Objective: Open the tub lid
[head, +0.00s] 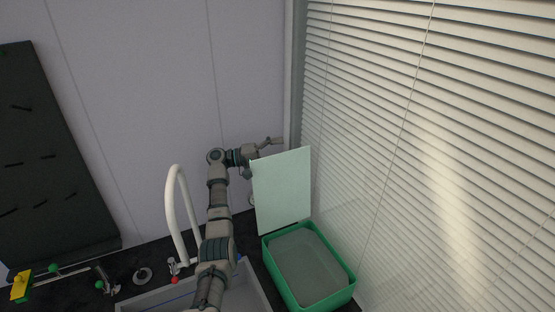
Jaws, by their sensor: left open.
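A green tub (349,286) stands on the dark counter at the lower right, filled with something flat and grey-green. Its pale green lid (283,190) stands up nearly vertical at the tub's back edge, so the tub's top is uncovered. My left gripper (272,142) is open at the lid's upper edge, on its far side. I cannot tell whether it touches the lid. Part of the gripper is hidden behind the lid. My right gripper is not in view.
A grey sink (256,286) with a white curved faucet (172,205) is left of the tub. Window blinds (450,150) rise close on the right. A dark pegboard (40,150) leans at the left. A yellow object (21,286) and small fittings lie on the counter.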

